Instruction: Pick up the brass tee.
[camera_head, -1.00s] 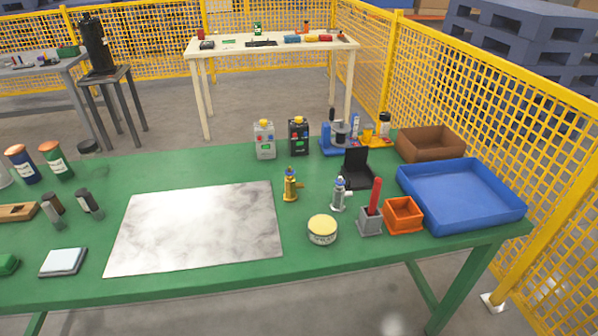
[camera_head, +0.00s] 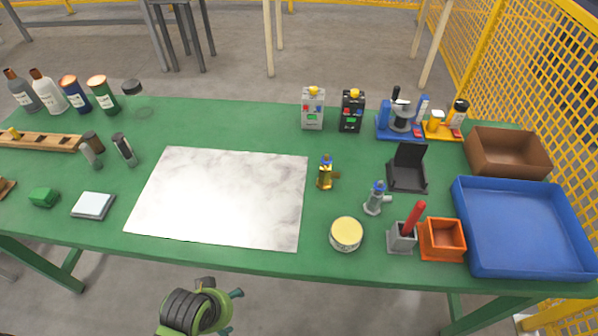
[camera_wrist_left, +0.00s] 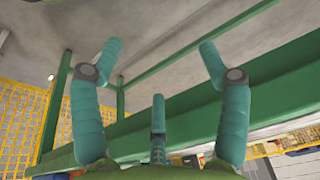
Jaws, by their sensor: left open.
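The brass tee (camera_head: 325,175) stands upright on the green table, just right of the marbled plate (camera_head: 222,195), with a blue part near its top and a side branch pointing right. A similar silver-grey tee (camera_head: 374,199) stands to its right and nearer the front edge. My left gripper (camera_head: 233,311) is at the bottom of the head view, in front of the table's near edge, well apart from the brass tee. In the left wrist view its teal fingers (camera_wrist_left: 160,50) are spread and empty, facing the table's green frame; no tee shows there. My right gripper is not in view.
Right of the tees are a black holder (camera_head: 408,172), a grey cup with a red handle (camera_head: 403,238), an orange bin (camera_head: 442,239) and a blue tray (camera_head: 522,228). A round tin (camera_head: 346,234) stands in front. Two boxes (camera_head: 313,108) stand behind. The marbled plate is clear.

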